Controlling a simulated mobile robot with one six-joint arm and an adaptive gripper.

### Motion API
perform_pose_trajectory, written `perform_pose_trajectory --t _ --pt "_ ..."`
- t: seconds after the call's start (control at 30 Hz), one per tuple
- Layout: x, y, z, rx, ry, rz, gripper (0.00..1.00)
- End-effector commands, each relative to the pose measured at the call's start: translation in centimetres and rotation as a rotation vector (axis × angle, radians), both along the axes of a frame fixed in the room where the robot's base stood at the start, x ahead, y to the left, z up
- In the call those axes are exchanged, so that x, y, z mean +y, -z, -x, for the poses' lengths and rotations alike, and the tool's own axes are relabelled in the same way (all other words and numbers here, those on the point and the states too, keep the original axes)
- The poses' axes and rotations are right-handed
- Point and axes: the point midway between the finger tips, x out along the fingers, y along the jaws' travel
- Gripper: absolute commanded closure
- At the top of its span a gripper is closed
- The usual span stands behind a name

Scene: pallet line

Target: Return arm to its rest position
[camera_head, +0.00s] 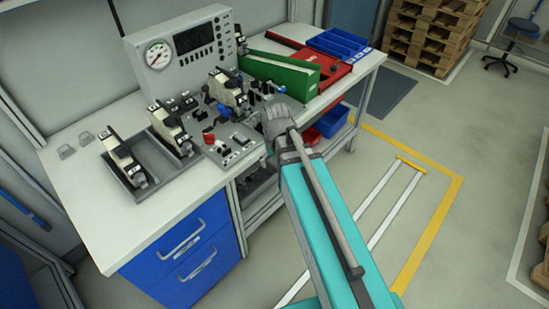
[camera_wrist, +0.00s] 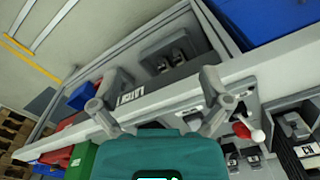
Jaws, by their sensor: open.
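My teal arm reaches up from the bottom of the head view to the front edge of the workbench (camera_head: 90,218). Its wrist is at that edge, beside the grey fixture plate (camera_head: 238,152); the fingers are not clear there. In the wrist view my gripper (camera_wrist: 157,93) has its two grey fingers spread wide, with nothing between them. The bench's pale front edge runs behind the fingers. I cannot judge the exact gap between my gripper and the bench.
A gauge panel (camera_head: 186,50), black-and-cream devices in a grey tray (camera_head: 160,160), a green bin (camera_head: 280,72) and a red case (camera_head: 333,75) crowd the bench. A blue drawer cabinet (camera_head: 190,245) is below. Floor to the right is open; pallets (camera_head: 432,35) stand behind.

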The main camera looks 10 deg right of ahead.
Motion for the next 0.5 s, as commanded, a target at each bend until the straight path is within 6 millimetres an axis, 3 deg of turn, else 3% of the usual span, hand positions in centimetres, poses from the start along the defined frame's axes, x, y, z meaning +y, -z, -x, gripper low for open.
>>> perform_pose_trajectory --t 0.3,0.5 --pt "-1.9 0.0 3.8 0.0 0.07 0.0 0.03" --pt "-2.3 0.0 4.1 0.0 0.086 0.0 0.03"
